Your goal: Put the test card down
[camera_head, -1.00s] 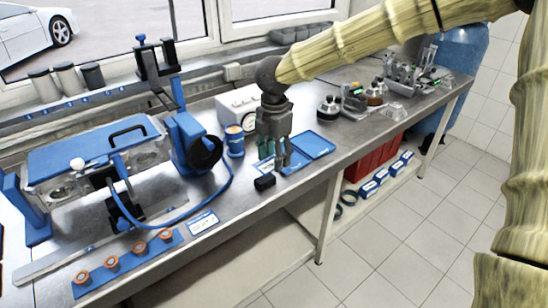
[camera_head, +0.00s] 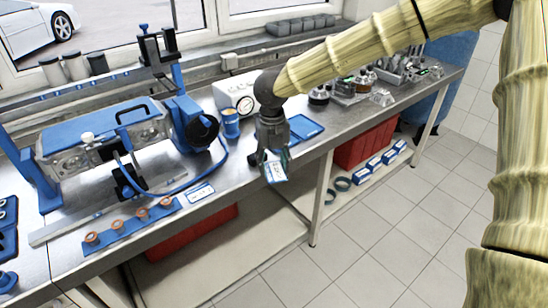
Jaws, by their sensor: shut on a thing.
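The test card (camera_head: 276,173), white with blue edging and some print, hangs tilted below my gripper (camera_head: 272,156). My gripper points down and is shut on the card; the fingertips are small and partly hidden. The card shows against the bench's front edge, and I cannot tell its exact height. A small dark block (camera_head: 254,159) shows just left of the gripper.
Another white-and-blue card (camera_head: 199,194) lies on the metal bench (camera_head: 226,178), right of a blue strip with copper-coloured rings (camera_head: 137,228). A blue tray (camera_head: 305,127) lies behind the gripper. A blue can (camera_head: 231,125) and gauge box (camera_head: 236,92) stand farther back.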

